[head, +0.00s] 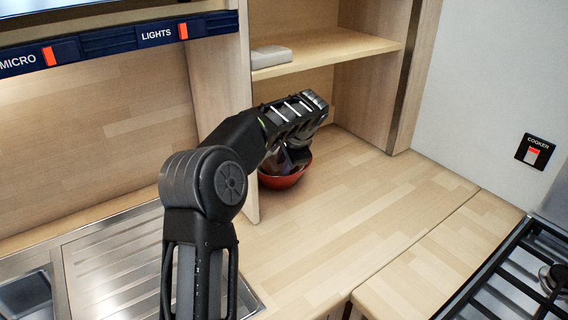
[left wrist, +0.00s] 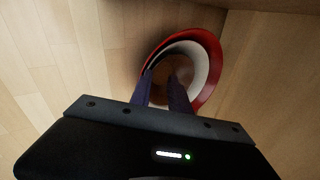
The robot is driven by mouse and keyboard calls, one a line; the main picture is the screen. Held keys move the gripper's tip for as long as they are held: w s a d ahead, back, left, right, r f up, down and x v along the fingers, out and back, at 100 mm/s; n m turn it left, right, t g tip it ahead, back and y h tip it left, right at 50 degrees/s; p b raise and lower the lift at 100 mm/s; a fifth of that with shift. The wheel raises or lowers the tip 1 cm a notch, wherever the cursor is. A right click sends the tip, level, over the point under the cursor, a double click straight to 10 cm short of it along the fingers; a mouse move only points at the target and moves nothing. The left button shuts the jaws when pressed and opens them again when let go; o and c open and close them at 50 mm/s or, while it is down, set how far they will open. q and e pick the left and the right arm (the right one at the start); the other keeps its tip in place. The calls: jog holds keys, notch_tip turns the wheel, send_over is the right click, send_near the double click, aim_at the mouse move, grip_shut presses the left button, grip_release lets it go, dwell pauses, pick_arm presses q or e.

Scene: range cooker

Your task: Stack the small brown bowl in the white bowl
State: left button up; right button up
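A red bowl (head: 285,179) stands on the counter by the shelf unit's upright in the head view. In the left wrist view the red bowl (left wrist: 214,58) surrounds a white bowl (left wrist: 201,60), and a brown round surface (left wrist: 178,66), apparently the small brown bowl, lies within the white one. My left gripper (left wrist: 160,76) reaches down over the bowls, its two fingers apart with brown showing between them. The fingers hide part of the bowls, and I cannot tell whether they touch a rim. In the head view my left gripper (head: 288,158) hides most of the nested bowls. My right gripper is out of view.
A wooden shelf (head: 340,48) with a small pale object (head: 271,56) overhangs the counter behind the bowls. A metal sink drainer (head: 125,265) is at the left and a cooker hob (head: 520,275) at the right. The counter (head: 360,215) between is clear.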

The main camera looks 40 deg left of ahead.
pick_arm(q)
jog(key=shift+r, duration=0.25)
jog(key=p+v, duration=0.6)
jog(key=v, duration=0.6)
jog(key=shift+r, duration=0.35)
jog(key=shift+d, duration=0.1)
